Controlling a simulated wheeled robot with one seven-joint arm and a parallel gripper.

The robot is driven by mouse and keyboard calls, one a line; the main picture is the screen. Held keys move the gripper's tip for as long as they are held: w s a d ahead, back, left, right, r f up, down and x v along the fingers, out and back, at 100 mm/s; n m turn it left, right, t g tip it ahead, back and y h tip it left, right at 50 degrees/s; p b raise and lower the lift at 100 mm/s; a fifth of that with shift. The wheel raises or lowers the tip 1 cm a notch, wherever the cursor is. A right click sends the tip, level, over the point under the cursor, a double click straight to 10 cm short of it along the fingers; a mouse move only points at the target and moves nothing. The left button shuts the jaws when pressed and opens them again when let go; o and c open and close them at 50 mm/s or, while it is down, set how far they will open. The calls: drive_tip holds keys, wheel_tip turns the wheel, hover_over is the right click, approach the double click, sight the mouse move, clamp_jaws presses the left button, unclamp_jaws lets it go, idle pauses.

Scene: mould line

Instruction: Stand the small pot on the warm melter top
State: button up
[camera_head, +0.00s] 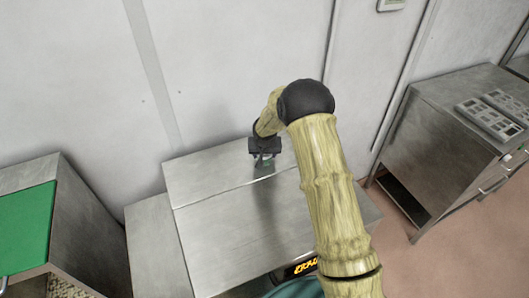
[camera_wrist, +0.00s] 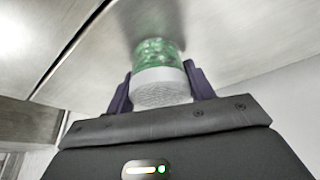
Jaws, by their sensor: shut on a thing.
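My gripper (camera_head: 264,160) hangs over the back part of a steel cabinet top (camera_head: 235,232), near the wall. In the wrist view my gripper (camera_wrist: 160,85) has its two purple fingers shut on a small pot (camera_wrist: 158,62), green and see-through with a whitish end towards the palm. The green end points at the brushed steel surface. I cannot tell whether the pot touches it. In the head view the pot is mostly hidden by the gripper. An orange lit display (camera_head: 301,268) shows at the cabinet's front edge, partly hidden by my arm; I take this cabinet as the melter.
A lower steel surface (camera_head: 158,245) adjoins on the left, then a unit with a green top (camera_head: 22,230). A steel cabinet (camera_head: 440,125) with a moulded tray (camera_head: 490,122) stands right, across a floor gap. The wall (camera_head: 230,60) is close behind. The steel top's front left is bare.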

drive_tip(key=shift+f, duration=0.15)
drive_tip(key=o, duration=1.1)
drive_tip(key=shift+o, duration=0.2)
drive_tip(key=b+v, duration=0.3)
drive_tip(key=v, duration=0.9)
drive_tip(key=shift+s, duration=0.1)
